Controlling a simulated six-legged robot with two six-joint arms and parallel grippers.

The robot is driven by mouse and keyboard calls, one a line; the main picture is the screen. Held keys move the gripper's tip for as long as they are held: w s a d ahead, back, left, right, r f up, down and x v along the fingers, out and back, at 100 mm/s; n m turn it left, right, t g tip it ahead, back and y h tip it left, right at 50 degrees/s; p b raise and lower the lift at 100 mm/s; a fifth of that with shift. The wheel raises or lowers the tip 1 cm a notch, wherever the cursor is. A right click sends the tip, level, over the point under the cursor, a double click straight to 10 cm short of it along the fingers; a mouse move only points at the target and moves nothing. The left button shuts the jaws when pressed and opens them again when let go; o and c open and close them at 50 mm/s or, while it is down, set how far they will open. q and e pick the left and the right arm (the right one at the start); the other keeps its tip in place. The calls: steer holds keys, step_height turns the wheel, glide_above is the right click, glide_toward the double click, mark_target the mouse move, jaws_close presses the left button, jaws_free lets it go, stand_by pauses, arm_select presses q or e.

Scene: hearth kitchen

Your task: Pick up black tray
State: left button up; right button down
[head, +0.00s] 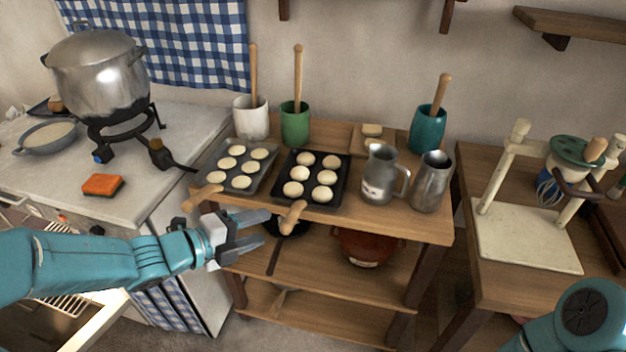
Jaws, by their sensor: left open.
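The black tray (343,181) lies on the wooden table top and holds several round pale buns. A wooden handle (292,216) sticks out at its front left, over the table's front edge. My left gripper (264,229) is open and empty, in front of the table edge. Its fingers point right toward the handle, a little to its left, and do not appear to touch it. Part of my right arm shows at the lower right; its gripper is not in view.
A grey tray (211,166) with pale rounds and its own wooden handle lies just left. A metal jug (378,178) and metal cup (431,183) stand right. White (251,121) and green (295,126) crocks stand behind. A pan (287,224) is on the shelf below.

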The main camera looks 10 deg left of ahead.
mark_target(290, 214)
arm_select(q)
steer(key=x, duration=0.9)
steer(key=shift+w+d, duration=0.1)
steer(key=shift+d, duration=0.1)
jaws_close()
